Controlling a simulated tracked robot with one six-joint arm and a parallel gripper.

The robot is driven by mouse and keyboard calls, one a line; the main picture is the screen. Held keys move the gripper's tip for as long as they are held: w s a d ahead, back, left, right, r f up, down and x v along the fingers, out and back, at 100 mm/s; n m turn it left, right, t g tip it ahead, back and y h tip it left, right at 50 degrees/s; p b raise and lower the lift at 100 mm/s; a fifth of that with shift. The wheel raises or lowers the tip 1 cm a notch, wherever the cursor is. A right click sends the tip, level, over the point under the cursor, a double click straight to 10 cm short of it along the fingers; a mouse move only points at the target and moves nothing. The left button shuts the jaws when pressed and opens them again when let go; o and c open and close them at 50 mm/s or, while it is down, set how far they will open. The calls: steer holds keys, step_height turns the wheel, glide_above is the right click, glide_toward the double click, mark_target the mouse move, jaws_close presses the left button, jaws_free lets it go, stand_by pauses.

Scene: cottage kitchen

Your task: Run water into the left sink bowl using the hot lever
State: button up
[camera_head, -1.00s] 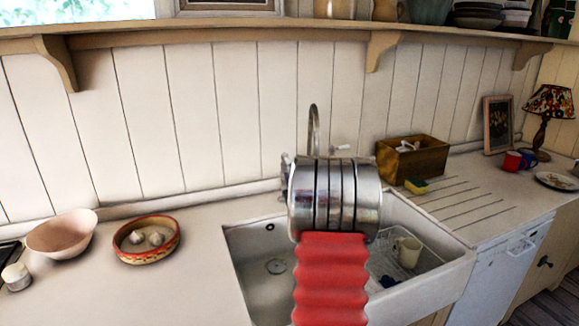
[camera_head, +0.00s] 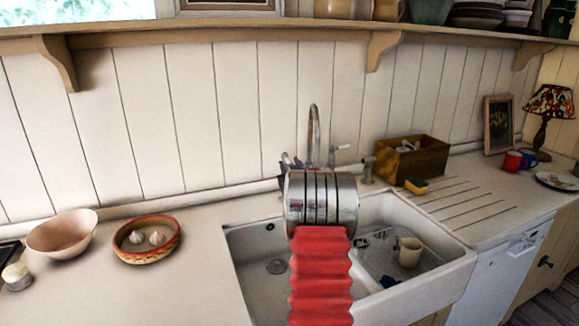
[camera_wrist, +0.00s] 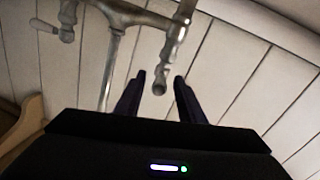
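The left sink bowl (camera_head: 245,262) is white with a round drain, partly hidden by my arm; no water shows in its visible part. The tap spout (camera_head: 314,125) rises behind my arm. The lever with the pale handle (camera_head: 342,148) stands right of the spout. In the wrist view, the metal tap body (camera_wrist: 135,14) spans the top, and that pale-handled lever (camera_wrist: 45,27) is at left. Another metal tap part (camera_wrist: 172,45), apparently the other lever, points down between my fingertips. My gripper (camera_wrist: 159,84) is open, its dark fingers on either side of that tip; contact cannot be told.
The right bowl (camera_head: 440,262) holds a cream mug (camera_head: 410,251). A wooden box (camera_head: 425,160) and a yellow sponge (camera_head: 416,186) sit right of the tap. A patterned bowl (camera_head: 147,254) and a pink bowl (camera_head: 62,235) stand left. A shelf (camera_head: 220,29) runs above.

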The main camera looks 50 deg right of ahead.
steer(key=shift+c, duration=0.4)
jaws_close()
steer(key=shift+a, duration=0.15)
